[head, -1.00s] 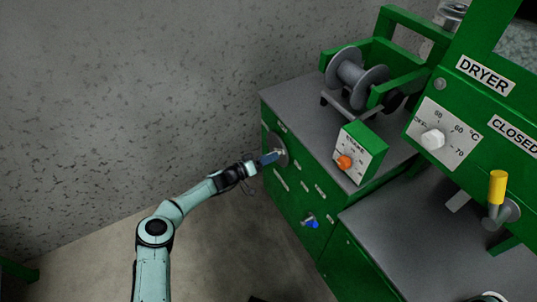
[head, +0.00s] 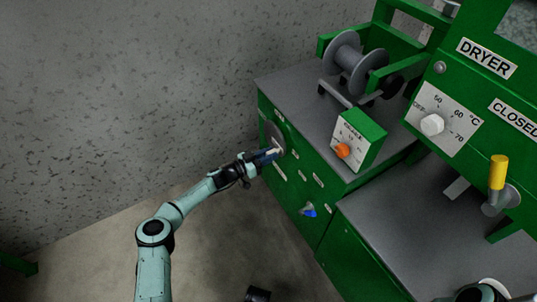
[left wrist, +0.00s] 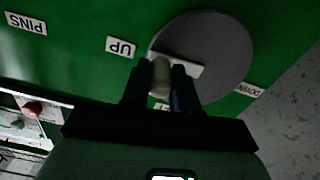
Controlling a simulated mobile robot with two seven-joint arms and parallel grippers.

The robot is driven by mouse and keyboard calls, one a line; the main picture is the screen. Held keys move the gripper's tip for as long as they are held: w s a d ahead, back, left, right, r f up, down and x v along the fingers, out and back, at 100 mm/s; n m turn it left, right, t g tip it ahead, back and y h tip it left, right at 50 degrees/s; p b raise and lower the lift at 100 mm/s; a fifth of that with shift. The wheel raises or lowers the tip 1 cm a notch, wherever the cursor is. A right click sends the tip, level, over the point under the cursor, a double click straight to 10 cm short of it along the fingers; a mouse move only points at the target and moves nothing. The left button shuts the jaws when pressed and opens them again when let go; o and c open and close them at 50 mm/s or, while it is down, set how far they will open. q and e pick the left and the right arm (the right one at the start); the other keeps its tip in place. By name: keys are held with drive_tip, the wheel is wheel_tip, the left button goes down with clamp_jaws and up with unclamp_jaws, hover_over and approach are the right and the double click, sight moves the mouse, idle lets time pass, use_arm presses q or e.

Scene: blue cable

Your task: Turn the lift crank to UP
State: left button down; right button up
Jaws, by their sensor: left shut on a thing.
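The lift crank is a grey disc (left wrist: 225,50) with a pale bar (left wrist: 185,65) and a short pale handle (left wrist: 160,78), on a green cabinet front. In the left wrist view the UP label (left wrist: 121,47) lies left of the disc and the DOWN label (left wrist: 248,90) right of it. The handle is near the UP side. My left gripper (head: 269,156) is shut on the handle, with one dark finger on each side of it. In the head view the disc (head: 272,130) is partly hidden by the gripper.
Below the crank, a blue-handled knob (head: 309,210) sticks out of the cabinet. An orange-knobbed control box (head: 360,140) and a spool (head: 353,58) stand on top. The dryer (head: 465,85) is at right. A grey wall is behind, with clear floor at left.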

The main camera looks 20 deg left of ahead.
use_arm(q)
drive_tip(key=shift+f, duration=0.25)
drive_tip(key=c, duration=0.9)
unclamp_jaws()
drive_tip(key=shift+o, duration=0.2)
drive_tip(key=shift+r, duration=0.1)
drive_tip(key=p+v, duration=0.3)
drive_tip(key=v, duration=1)
drive_tip(key=shift+s+a, duration=0.15)
use_arm(e)
drive_tip(key=shift+y, duration=0.3)
drive_tip(key=r, duration=0.1)
drive_tip(key=a+r, duration=0.1)
drive_tip(key=r, duration=0.1)
drive_tip(key=a+r, duration=0.1)
drive_tip(key=r, duration=0.1)
drive_tip(key=shift+s, duration=0.15)
